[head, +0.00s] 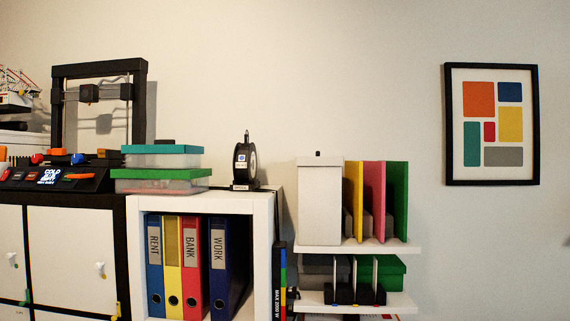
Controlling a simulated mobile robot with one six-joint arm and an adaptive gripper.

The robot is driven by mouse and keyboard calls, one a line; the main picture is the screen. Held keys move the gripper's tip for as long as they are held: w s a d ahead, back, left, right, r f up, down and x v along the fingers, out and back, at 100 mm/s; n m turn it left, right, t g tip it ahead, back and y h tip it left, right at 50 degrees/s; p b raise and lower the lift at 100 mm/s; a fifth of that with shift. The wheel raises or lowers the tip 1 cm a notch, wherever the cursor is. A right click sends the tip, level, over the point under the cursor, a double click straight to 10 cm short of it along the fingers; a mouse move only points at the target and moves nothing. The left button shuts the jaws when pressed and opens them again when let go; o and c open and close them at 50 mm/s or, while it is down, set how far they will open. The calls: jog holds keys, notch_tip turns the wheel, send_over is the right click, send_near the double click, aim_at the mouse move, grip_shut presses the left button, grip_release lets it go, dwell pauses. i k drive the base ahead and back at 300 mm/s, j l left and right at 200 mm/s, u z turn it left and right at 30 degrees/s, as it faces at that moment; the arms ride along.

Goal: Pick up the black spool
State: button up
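The black spool (241,163) stands upright on top of the white cube shelf (264,204), near its right end. It has a small blue and white label, and its round side faces right. It sits on a small dark base with a white label (243,187), and a thin dark piece sticks up above it. My gripper is not in the head view, so its distance from the spool does not show.
Two clear boxes with teal (162,149) and green (161,174) lids are stacked left of the spool. A black-framed 3D printer (99,66) stands further left. A white box (320,202) and coloured folders (373,201) stand on a lower shelf at right.

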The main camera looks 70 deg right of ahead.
aim_at(245, 163)
jog(key=z, duration=1.9)
jog(key=i+j+z, duration=0.1)
jog(key=z, duration=0.25)
jog(key=i+j+z, duration=0.1)
jog(key=z, duration=0.2)
jog(key=j+z, duration=0.35)
jog(key=i+l, duration=0.05)
jog(key=l, duration=0.05)
